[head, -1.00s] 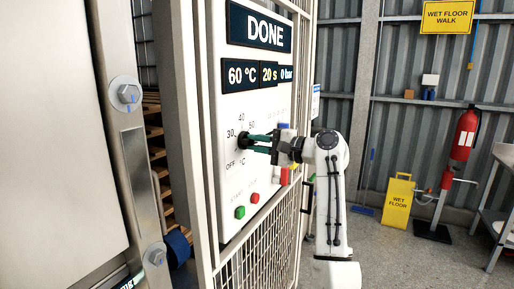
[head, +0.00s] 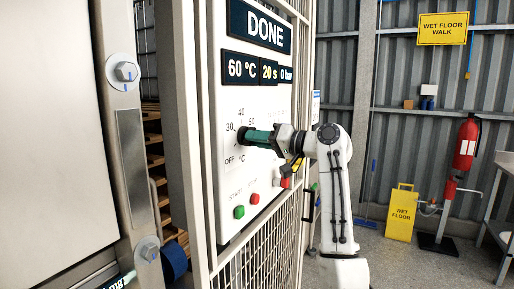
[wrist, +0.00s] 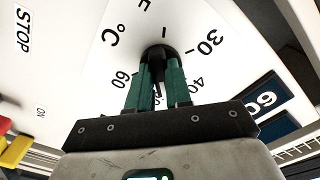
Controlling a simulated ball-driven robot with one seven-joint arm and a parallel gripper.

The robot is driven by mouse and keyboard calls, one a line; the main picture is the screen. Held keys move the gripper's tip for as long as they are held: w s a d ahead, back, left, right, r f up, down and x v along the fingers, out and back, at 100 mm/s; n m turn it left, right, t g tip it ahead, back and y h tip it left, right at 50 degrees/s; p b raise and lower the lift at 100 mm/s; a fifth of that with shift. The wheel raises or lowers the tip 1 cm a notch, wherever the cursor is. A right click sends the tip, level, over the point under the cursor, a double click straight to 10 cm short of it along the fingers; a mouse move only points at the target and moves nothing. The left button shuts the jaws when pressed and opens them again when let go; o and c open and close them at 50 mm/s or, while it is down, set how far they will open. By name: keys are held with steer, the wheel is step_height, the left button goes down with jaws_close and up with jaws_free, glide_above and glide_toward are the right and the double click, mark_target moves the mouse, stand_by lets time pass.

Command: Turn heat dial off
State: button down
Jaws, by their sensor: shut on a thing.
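The heat dial is a black knob (head: 242,136) on the white control panel (head: 229,181), with OFF, 30, 40 and other marks printed around it. In the wrist view the dial (wrist: 157,52) sits between the green fingers of my gripper (wrist: 158,70). My gripper (head: 248,137) is shut on the dial, coming at it from the right in the head view. The fingers partly hide the dial and some of the scale, so its exact setting is hard to tell. The display (head: 256,69) reads 60 °C, 20 s and 0 bar, under DONE.
A green button (head: 239,212) and a red button (head: 254,198) sit below the dial. A mesh frame (head: 262,250) lies below the panel. A yellow wet-floor sign (head: 401,212) and a red fire extinguisher (head: 466,143) stand at the right, with open floor near them.

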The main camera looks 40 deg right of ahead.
steer(key=shift+w+d+r+n+b, duration=0.15)
steer(key=shift+n+b, duration=2.05)
steer(key=shift+n, duration=3.25)
steer(key=shift+s+d+f+n+b, duration=0.15)
steer(key=shift+n+b, duration=2.1)
steer(key=shift+n, duration=3.15)
steer(key=shift+w+d+r+n+b, duration=0.15)
steer(key=shift+n+b, duration=2.05)
steer(key=shift+n, duration=3.25)
steer(key=c, duration=1.3)
jaws_free()
steer(key=shift+c, duration=0.2)
steer(key=o, duration=0.3)
steer(key=shift+r, duration=0.1)
